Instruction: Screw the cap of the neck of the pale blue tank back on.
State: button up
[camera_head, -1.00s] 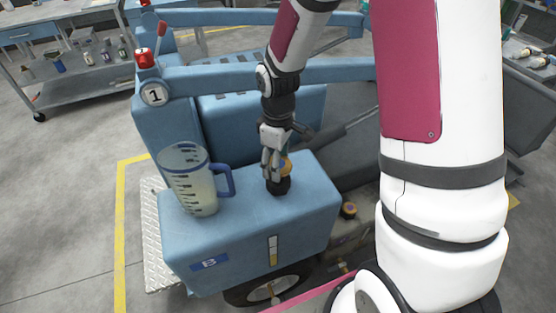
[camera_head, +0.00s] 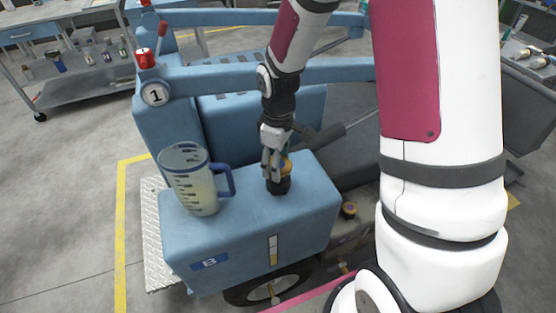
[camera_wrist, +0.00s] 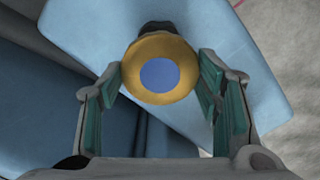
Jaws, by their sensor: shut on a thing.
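The pale blue tank (camera_head: 240,215) with a "B" label sits low in the middle of the head view, and its top fills much of the wrist view (camera_wrist: 215,45). A black neck (camera_head: 279,187) stands on its top, and part of it shows behind the cap in the wrist view (camera_wrist: 155,27). The yellow cap (camera_wrist: 160,72) with a blue centre is between my gripper's fingers (camera_wrist: 160,85). In the head view my gripper (camera_head: 274,165) is shut on the cap, right over the neck. I cannot tell whether the cap is seated or how far it is threaded.
A clear measuring jug (camera_head: 195,182) with a blue handle stands on the tank, left of the neck. Another cap (camera_head: 349,210) sits lower, right of the tank. A red-knobbed lever (camera_head: 147,57) and blue beam (camera_head: 225,76) are behind. A cart with bottles (camera_head: 88,57) stands back left.

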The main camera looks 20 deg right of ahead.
jog(key=shift+f, duration=0.5)
dwell(0.3)
jog(key=m, duration=0.5)
dwell(0.4)
jog(key=shift+m, duration=0.4)
jog(key=m, duration=0.4)
jog(key=shift+m, duration=0.3)
jog(key=m+p, duration=0.1)
jog(key=m, duration=0.1)
jog(key=shift+m, duration=0.4)
jog(key=shift+d+m, duration=0.1)
jog(key=shift+m, duration=1)
